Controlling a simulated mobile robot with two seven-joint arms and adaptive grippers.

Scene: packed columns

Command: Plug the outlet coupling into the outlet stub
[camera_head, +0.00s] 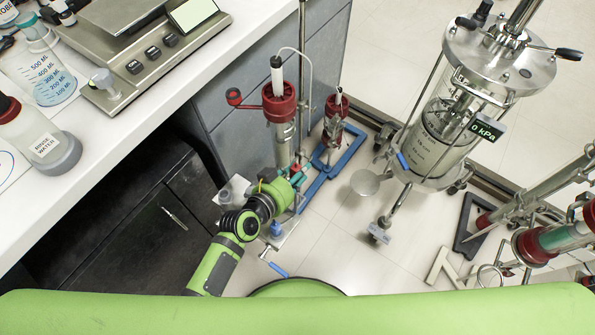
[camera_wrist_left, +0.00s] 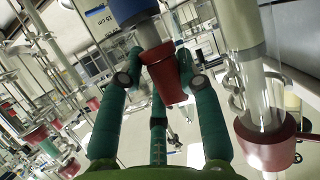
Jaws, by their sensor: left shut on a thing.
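My left gripper (camera_head: 298,177) is low beside a glass column (camera_head: 284,140) with red collars. In the left wrist view its teal fingers (camera_wrist_left: 163,72) are shut around a piece with a blue top, a grey middle and a red tapered end, which looks like the outlet coupling (camera_wrist_left: 165,75). In the head view the coupling is mostly hidden by the gripper and hard to make out. The column's glass tube and red end collar (camera_wrist_left: 265,145) stand to the right of the coupling in the wrist view, apart from it. I cannot clearly identify the outlet stub. My right gripper is not in view.
A second, shorter column (camera_head: 335,122) stands behind on a blue base (camera_head: 333,160). The bench and dark cabinets (camera_head: 130,210) are at left. A glass vessel with a steel lid (camera_head: 497,57) stands at right. Floor is clear between (camera_head: 335,235).

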